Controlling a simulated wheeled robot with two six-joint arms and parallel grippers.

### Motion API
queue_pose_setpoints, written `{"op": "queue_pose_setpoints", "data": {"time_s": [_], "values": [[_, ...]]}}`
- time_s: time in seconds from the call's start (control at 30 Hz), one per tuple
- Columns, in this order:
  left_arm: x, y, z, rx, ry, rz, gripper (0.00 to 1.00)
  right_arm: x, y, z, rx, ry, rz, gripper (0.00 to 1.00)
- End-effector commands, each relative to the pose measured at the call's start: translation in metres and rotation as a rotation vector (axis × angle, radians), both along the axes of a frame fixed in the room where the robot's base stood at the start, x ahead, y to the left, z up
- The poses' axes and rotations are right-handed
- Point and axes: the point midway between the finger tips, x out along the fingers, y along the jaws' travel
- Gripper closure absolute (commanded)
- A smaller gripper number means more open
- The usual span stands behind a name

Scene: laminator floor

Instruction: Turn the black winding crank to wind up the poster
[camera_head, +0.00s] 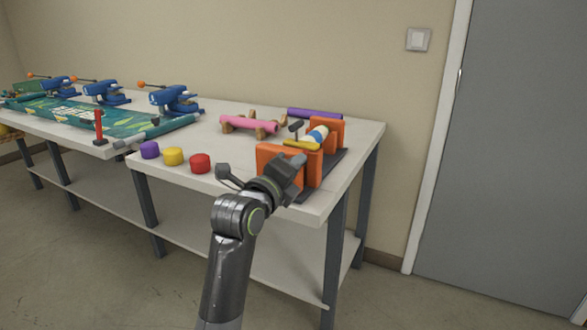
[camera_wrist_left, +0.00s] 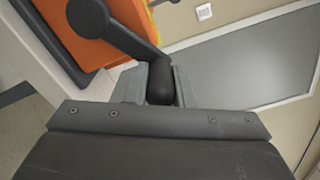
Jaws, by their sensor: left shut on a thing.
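An orange winding stand (camera_head: 326,130) with two upright plates sits at the table's right front corner. A roll with white, blue and yellow, apparently the poster (camera_head: 317,136), lies between the plates. My left gripper (camera_head: 296,170) is in front of the near plate. In the left wrist view, my gripper (camera_wrist_left: 160,88) is shut on the handle of the black winding crank (camera_wrist_left: 128,38). The crank's arm runs up and left from the handle to a hub on the orange plate. In the head view my gripper hides the crank. My right gripper is not in view.
Purple (camera_head: 149,150), yellow (camera_head: 173,156) and red (camera_head: 200,163) caps line the table's front edge. A pink roll (camera_head: 249,124) on wooden supports and a purple roll (camera_head: 314,113) lie behind. Blue machines (camera_head: 174,99) stand further left. A grey door (camera_head: 505,150) is at the right.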

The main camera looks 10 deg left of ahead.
Motion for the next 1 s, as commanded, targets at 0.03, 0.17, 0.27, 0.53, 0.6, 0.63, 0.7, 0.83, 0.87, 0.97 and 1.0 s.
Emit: {"op": "queue_pose_setpoints", "data": {"time_s": [0.03,0.17,0.27,0.53,0.6,0.63,0.7,0.83,0.87,0.97,1.0], "values": [[-0.0002,-0.0011,-0.0030,-0.005,0.005,-0.004,1.00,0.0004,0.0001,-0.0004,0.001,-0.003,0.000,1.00],[-0.0002,-0.0012,-0.0039,-0.006,0.007,-0.005,1.00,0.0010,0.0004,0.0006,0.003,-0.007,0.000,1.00],[-0.0002,-0.0011,-0.0042,-0.007,0.007,-0.005,1.00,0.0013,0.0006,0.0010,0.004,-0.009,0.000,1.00],[-0.0001,-0.0011,-0.0046,-0.006,0.009,-0.005,1.00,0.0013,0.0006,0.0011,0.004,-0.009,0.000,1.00],[0.0000,-0.0011,-0.0046,-0.006,0.009,-0.005,0.75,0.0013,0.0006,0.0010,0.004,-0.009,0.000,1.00],[0.0000,-0.0010,-0.0046,-0.006,0.009,-0.005,0.71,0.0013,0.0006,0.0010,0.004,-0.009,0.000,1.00],[0.0000,-0.0009,-0.0043,-0.006,0.008,-0.004,0.61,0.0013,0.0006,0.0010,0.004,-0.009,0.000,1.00],[0.0000,-0.0006,-0.0038,-0.004,0.006,-0.004,0.57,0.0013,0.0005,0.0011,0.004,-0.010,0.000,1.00],[0.0000,-0.0007,-0.0037,-0.004,0.005,-0.003,0.57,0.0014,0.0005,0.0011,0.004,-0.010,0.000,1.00],[0.0000,-0.0005,-0.0034,-0.003,0.005,-0.003,0.57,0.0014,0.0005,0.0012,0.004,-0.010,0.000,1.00],[-0.0002,-0.0003,-0.0032,-0.004,0.005,-0.002,0.57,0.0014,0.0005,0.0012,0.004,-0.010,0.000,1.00]]}}
